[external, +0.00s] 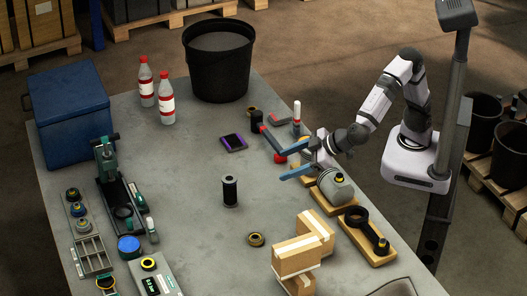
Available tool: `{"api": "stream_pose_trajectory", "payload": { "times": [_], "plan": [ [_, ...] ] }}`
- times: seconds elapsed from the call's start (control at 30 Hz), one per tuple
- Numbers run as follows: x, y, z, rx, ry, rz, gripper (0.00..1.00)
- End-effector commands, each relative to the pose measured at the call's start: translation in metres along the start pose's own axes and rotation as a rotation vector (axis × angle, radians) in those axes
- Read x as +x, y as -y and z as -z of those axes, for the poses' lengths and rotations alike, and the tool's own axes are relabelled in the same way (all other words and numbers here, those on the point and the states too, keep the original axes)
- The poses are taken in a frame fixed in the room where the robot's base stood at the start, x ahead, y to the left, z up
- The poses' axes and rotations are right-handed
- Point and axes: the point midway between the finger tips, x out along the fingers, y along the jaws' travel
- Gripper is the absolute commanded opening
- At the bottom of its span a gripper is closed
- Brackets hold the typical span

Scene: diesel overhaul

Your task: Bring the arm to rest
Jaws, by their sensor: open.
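My arm (375,105) reaches from its base at the right edge of the grey workbench (185,210) over the bench top, bent at the elbow. My gripper (273,153) points left, with its two blue fingers spread wide apart and nothing held between them. It is above the right part of the bench. A red round thing (280,159) shows between the fingers; I cannot tell what it belongs to. Part of the bench behind the gripper is hidden.
A grey housing (334,187) and a connecting rod (364,230) lie on wooden boards near my gripper. A dark cylinder (230,191) stands mid-bench. Cardboard boxes (298,258) are at the front, a black bucket (219,65) at the back.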

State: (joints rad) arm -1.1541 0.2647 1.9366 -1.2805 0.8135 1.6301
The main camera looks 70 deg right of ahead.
Motion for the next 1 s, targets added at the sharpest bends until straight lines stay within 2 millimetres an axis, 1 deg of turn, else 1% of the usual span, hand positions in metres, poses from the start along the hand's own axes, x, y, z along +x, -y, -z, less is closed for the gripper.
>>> {"api": "stream_pose_trajectory", "payload": {
  "times": [0.03, 0.07, 0.1, 0.17, 0.2, 0.27, 0.3, 0.37, 0.4, 0.47, 0.5, 0.57, 0.6, 0.63, 0.7, 0.8, 0.9, 1.0],
  "plan": [
    [0.011, -0.037, -0.003, 0.022, 0.054, -0.051, 0.65],
    [0.015, -0.057, -0.007, 0.031, 0.089, -0.076, 0.65],
    [0.021, -0.084, -0.014, 0.043, 0.137, -0.108, 0.65],
    [0.026, -0.123, -0.026, 0.066, 0.212, -0.149, 0.65],
    [0.027, -0.148, -0.035, 0.084, 0.26, -0.171, 0.65],
    [0.027, -0.182, -0.05, 0.112, 0.33, -0.196, 0.65],
    [0.025, -0.203, -0.059, 0.134, 0.375, -0.208, 0.65],
    [0.02, -0.233, -0.075, 0.172, 0.437, -0.221, 0.65],
    [0.016, -0.251, -0.085, 0.199, 0.476, -0.226, 0.65],
    [0.009, -0.274, -0.102, 0.239, 0.531, -0.227, 0.65],
    [0.004, -0.287, -0.117, 0.263, 0.571, -0.222, 0.65],
    [-0.005, -0.3, -0.147, 0.289, 0.642, -0.204, 0.65],
    [-0.011, -0.304, -0.171, 0.301, 0.693, -0.183, 0.65],
    [-0.016, -0.305, -0.189, 0.307, 0.731, -0.165, 0.65],
    [-0.028, -0.303, -0.227, 0.32, 0.807, -0.116, 0.65],
    [-0.044, -0.295, -0.269, 0.342, 0.887, -0.048, 0.65],
    [-0.056, -0.286, -0.295, 0.363, 0.932, 0.008, 0.65],
    [-0.063, -0.279, -0.31, 0.376, 0.955, 0.045, 0.65]
  ]
}}
